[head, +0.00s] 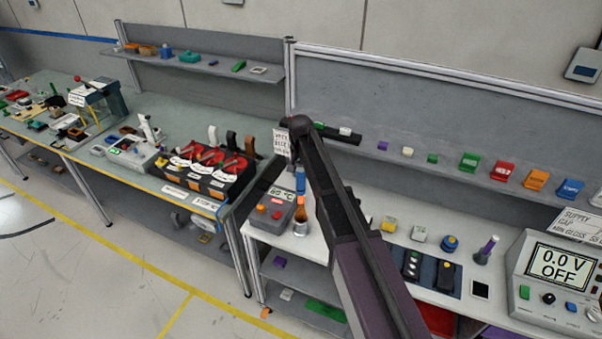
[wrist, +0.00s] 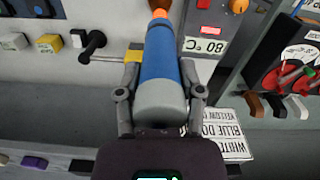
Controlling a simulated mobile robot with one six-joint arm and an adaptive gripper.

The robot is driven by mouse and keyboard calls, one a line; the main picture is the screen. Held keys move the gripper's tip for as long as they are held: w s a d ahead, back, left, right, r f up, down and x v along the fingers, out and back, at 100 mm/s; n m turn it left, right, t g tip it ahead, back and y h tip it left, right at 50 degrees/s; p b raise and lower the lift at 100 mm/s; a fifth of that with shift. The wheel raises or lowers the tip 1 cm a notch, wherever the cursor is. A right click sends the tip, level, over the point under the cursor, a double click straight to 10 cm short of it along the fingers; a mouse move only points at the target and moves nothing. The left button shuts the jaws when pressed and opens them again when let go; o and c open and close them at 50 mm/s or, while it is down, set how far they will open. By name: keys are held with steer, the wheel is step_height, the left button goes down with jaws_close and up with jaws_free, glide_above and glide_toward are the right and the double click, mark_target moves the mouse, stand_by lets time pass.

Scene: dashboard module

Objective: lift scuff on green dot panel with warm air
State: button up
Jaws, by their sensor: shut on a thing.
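My gripper (wrist: 160,78) is shut on a blue cylindrical tool (wrist: 160,50) with a grey end and an orange band. Its brown tip is at the top edge of the wrist view. In the head view the blue tool (head: 300,180) hangs tip down beside a grey heater station (head: 270,212), and my arm hides most of the gripper. The station's display reads 80 °C, and it also shows in the wrist view (wrist: 208,40). Whether the tip touches the bench cannot be told. I cannot make out a green dot panel or a scuff.
A lettered card (wrist: 217,135) is close beside my gripper. A black unit with red levers (head: 205,165) stands on the left bench. Small blocks line the back shelf (head: 400,165). A supply (head: 555,275) at right reads 0.0 V OFF. Open floor lies at front left.

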steer(key=shift+r+p, duration=0.8)
steer(key=shift+r, duration=0.2)
steer(key=shift+f, duration=0.15)
